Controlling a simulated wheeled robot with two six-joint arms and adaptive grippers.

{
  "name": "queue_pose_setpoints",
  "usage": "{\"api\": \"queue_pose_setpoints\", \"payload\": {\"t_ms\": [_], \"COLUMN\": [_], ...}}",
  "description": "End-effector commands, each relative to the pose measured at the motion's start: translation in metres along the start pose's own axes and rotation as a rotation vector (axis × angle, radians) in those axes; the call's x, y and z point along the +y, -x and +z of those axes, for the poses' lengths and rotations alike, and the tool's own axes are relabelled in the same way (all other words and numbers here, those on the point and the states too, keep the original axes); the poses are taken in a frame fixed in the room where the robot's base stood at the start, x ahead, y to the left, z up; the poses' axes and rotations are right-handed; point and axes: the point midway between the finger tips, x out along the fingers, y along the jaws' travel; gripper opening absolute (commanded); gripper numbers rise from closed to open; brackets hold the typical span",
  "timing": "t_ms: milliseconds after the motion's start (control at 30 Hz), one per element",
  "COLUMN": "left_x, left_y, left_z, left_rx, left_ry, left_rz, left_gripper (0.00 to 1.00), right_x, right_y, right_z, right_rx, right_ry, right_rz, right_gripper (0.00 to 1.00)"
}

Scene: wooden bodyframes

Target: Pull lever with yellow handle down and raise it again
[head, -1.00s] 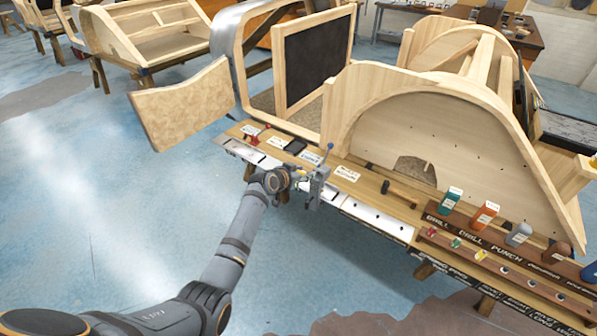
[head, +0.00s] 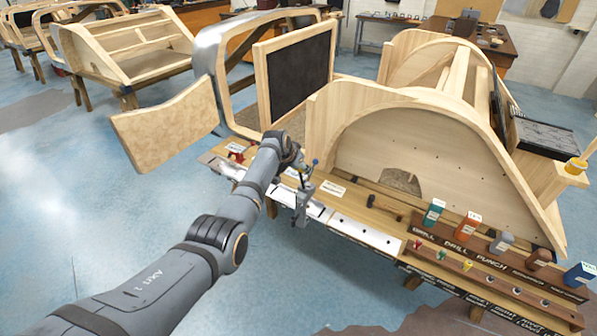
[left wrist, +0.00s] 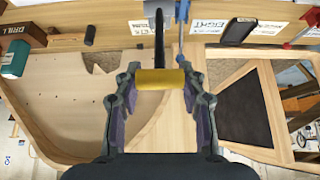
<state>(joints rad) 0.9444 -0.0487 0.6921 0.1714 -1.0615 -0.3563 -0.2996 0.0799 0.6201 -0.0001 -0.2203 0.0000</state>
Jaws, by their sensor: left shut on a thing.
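The lever's yellow handle (left wrist: 160,79) lies crosswise between the fingers of my left gripper (left wrist: 160,98) in the left wrist view. A dark curved bar (left wrist: 159,38) runs from the handle to the grey lever mount. In the head view the grey mount (head: 302,205) stands at the front edge of the workbench. My left gripper (head: 306,176) is just above and behind it, shut on the handle, which my arm hides there. My right gripper is in neither view.
A wood panel (head: 165,125) juts out at left. The blue floor in front is clear.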

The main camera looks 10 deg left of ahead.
Motion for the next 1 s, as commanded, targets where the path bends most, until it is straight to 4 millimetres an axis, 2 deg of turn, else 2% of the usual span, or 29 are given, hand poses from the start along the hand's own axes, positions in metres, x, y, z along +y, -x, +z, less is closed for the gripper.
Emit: {"api": "queue_pose_setpoints", "payload": {"t_ms": [567,600,733,1000], "left_x": [0.0008,0.0008,0.0007,0.0004], "left_y": [0.002,0.002,0.0013,0.0004], "left_z": [-0.0064,-0.0065,-0.0047,-0.0026], "left_rx": [0.014,0.014,0.01,0.005], "left_ry": [0.0,0.0,0.0,0.0], "left_rz": [0.0,0.0,0.0,0.001], "left_gripper": [0.0,0.45,0.63,0.64], "right_x": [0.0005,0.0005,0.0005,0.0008], "right_y": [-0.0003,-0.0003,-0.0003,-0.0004], "right_z": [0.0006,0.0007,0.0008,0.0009], "right_rx": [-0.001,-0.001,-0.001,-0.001], "right_ry": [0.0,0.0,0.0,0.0], "right_rz": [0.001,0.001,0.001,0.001], "right_gripper": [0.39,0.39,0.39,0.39]}}
